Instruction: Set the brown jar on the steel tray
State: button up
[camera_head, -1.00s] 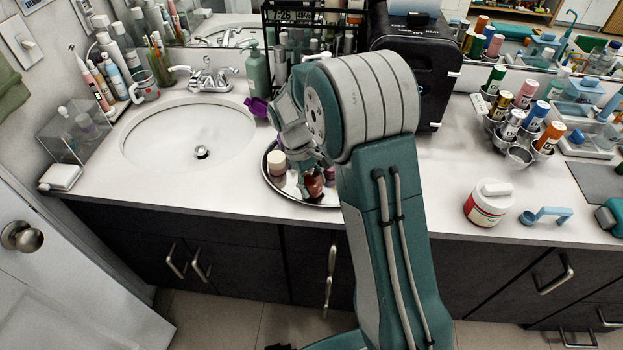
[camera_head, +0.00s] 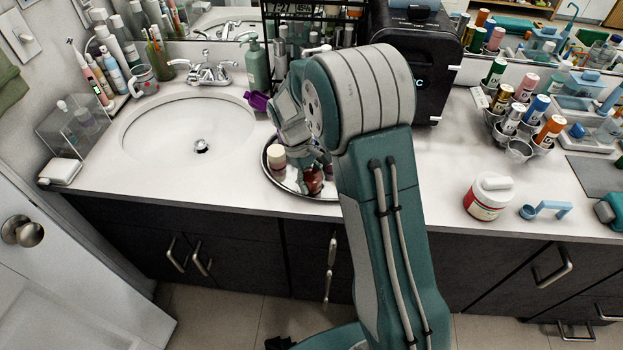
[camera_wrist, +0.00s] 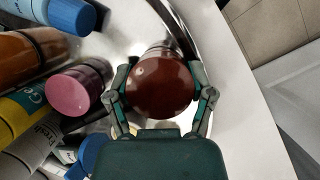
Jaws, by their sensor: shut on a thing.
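The brown jar (camera_head: 313,179) is upright in my gripper over the front right part of the round steel tray (camera_head: 268,174). In the wrist view, the jar's round reddish-brown top (camera_wrist: 160,86) sits between the two fingers of my gripper (camera_wrist: 160,95), which is shut on its sides. The tray's shiny curved rim (camera_wrist: 202,40) shows behind and right of the jar. I cannot tell whether the jar's base touches the tray. My arm hides the tray's right part in the head view.
A cream jar (camera_head: 276,157) stands on the tray, left of the brown jar. A purple thing (camera_head: 257,101) is behind the tray, near a green pump bottle (camera_head: 257,66). The sink (camera_head: 185,135) is left.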

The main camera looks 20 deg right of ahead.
jog(key=o, duration=1.2)
jog(key=shift+v, duration=5.95)
jog(key=shift+a, duration=0.1)
